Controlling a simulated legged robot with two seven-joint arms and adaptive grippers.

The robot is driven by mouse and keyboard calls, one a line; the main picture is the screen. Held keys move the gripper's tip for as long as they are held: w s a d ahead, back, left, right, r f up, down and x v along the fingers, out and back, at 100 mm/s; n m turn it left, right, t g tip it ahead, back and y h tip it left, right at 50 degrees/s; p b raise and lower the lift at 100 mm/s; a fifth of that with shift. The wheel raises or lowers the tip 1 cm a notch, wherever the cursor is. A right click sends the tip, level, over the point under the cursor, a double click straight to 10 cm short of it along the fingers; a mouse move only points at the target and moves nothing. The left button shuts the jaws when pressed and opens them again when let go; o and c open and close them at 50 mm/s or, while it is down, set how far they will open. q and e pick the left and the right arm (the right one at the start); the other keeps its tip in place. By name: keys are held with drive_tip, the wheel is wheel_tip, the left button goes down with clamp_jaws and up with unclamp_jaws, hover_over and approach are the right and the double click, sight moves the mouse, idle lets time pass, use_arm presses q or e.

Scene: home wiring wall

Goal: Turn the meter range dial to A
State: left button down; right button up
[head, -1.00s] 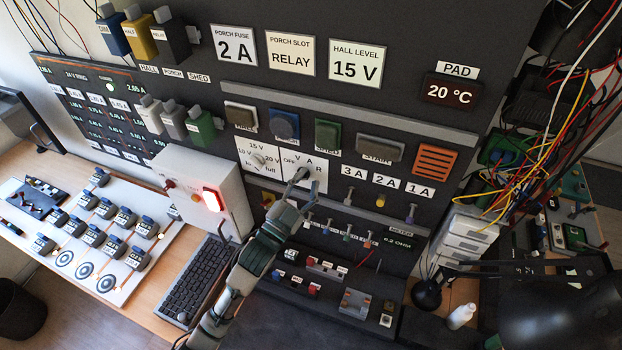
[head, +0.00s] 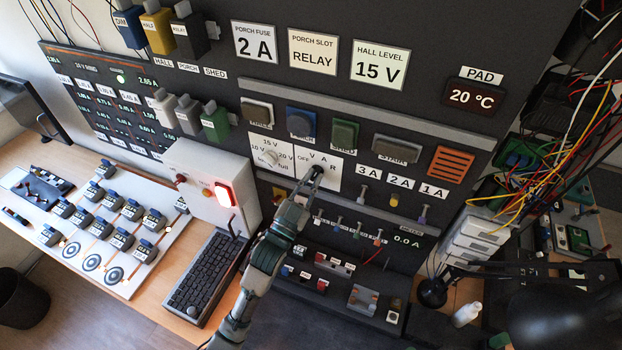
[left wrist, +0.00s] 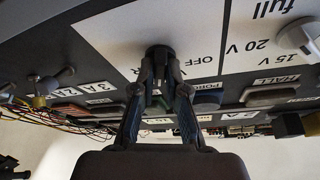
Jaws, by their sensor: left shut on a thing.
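The meter range dial (head: 317,172) is a small dark knob on a white plate (head: 333,181) marked OFF, V, A and R. In the left wrist view the dial (left wrist: 160,50) is a black knob between my fingertips. My left gripper (head: 312,184) reaches up from below and is shut on the dial; it also shows in the left wrist view (left wrist: 159,72). The fingers hide part of the dial, so I cannot read its pointer directly. My right gripper is not in view.
Left of the dial plate is another white dial (head: 270,157), marked 10 V, 15 V, 20 V and full. Fuse labels (head: 400,181) and small levers sit to the right. A white box with a lit red button (head: 223,194) stands left of my arm, near a keyboard (head: 205,274).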

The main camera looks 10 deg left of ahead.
use_arm(q)
drive_tip(key=shift+r, duration=0.35)
drive_tip(key=c, duration=1.2)
unclamp_jaws()
drive_tip(key=shift+c, duration=0.2)
drive_tip(key=shift+o, duration=0.2)
drive_tip(key=shift+f, duration=0.1)
drive_tip(key=shift+s+f, duration=0.1)
drive_tip(key=v, duration=1.1)
drive_tip(key=shift+s+f, duration=0.2)
drive_tip(key=shift+s, duration=0.15)
drive_tip(key=shift+a+f, duration=0.1)
